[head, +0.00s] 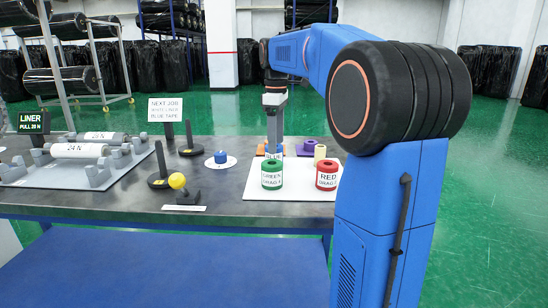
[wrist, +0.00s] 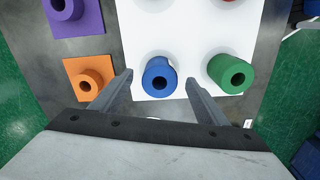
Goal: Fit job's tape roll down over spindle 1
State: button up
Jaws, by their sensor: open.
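The sign (head: 180,108) reads NEXT JOB, WHITE LINER, BLUE TAPE. The blue tape roll (wrist: 152,73) stands upright on the white board, its hole facing up. In the head view my gripper and the other rolls mostly hide it; its BLUE label (head: 273,155) shows. My gripper (wrist: 159,92) is open above it, with one finger on each side of the roll in the wrist view. Whether the fingers reach down beside it I cannot tell. Two dark posts on bases, a front one (head: 160,160) and a back one (head: 189,138), stand left; I cannot read which is spindle 1.
A green roll (head: 271,174) and a red roll (head: 327,175) stand on the white board (head: 300,190). An orange roll (wrist: 88,84) is close left of my gripper in the wrist view. A yellow-knobbed device (head: 178,182) and a blue piece on a white disc (head: 220,158) stand left.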

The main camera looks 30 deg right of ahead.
aim_at(274, 156)
jog(key=shift+f, duration=2.8)
jog(key=c, duration=1.3)
jog(key=shift+r, duration=0.1)
